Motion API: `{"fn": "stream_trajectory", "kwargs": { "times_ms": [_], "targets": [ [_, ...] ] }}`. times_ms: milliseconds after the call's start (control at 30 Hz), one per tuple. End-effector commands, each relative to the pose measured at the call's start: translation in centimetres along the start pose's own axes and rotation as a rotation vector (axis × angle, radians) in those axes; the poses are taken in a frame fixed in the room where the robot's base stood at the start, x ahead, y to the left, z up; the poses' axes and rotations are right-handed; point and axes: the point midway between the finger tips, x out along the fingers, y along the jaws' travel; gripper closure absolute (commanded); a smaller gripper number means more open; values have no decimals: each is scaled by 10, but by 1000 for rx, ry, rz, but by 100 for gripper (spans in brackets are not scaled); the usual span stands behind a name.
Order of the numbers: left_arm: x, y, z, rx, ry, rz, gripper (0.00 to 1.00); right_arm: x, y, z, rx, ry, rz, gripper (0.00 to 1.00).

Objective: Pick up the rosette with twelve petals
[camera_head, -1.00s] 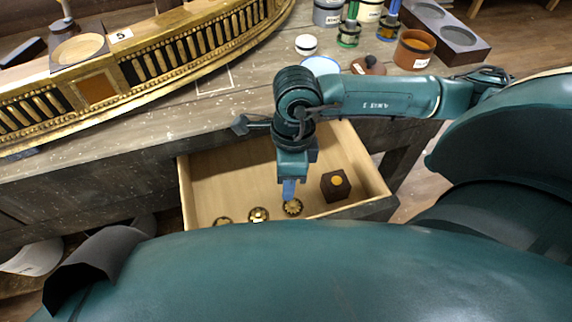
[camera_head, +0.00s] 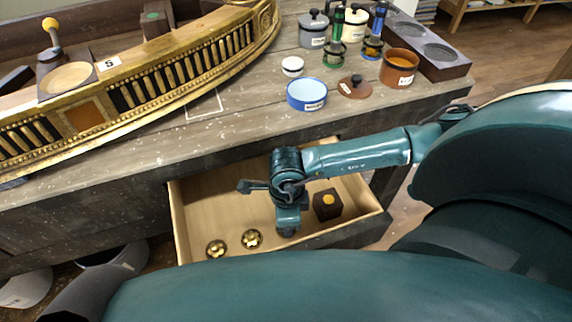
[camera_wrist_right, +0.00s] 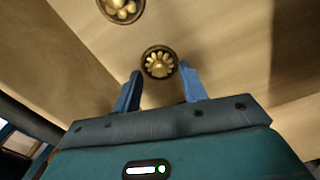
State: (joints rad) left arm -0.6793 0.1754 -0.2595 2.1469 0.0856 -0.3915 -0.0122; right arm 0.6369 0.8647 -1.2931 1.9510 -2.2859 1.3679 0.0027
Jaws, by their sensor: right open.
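Round gold rosettes lie on the open drawer's floor. In the head view, one rosette (camera_head: 216,249) lies at the left and a second rosette (camera_head: 251,239) lies to its right. My right gripper (camera_head: 287,231) points down into the drawer and hides the spot to their right. In the right wrist view, my right gripper (camera_wrist_right: 160,74) is open and empty. A rosette with rounded petals (camera_wrist_right: 158,63) shows between and just beyond its fingertips. Another rosette (camera_wrist_right: 121,8) is cut off at the top edge. I cannot count the petals surely. My left gripper is not in view.
The pale wooden drawer (camera_head: 200,205) has low walls around the gripper. A dark brown block with an orange spot (camera_head: 328,204) stands right of the gripper. Above is the console top (camera_head: 235,110) with a blue dish (camera_head: 306,94) and an orange-brown pot (camera_head: 399,67).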

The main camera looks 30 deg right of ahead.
Motion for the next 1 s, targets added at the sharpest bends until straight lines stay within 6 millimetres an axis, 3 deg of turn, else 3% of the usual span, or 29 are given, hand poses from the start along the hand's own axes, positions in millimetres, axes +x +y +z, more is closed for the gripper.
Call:
{"fn": "stream_trajectory", "kwargs": {
  "times_ms": [300,833,1000],
  "targets": [
    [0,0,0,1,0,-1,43,8,0,0,-1,0,0,58],
    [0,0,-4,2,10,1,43,8,0,0,-1,0,0,100],
    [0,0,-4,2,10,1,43,8,0,0,-1,0,0,100]
  ]
}}
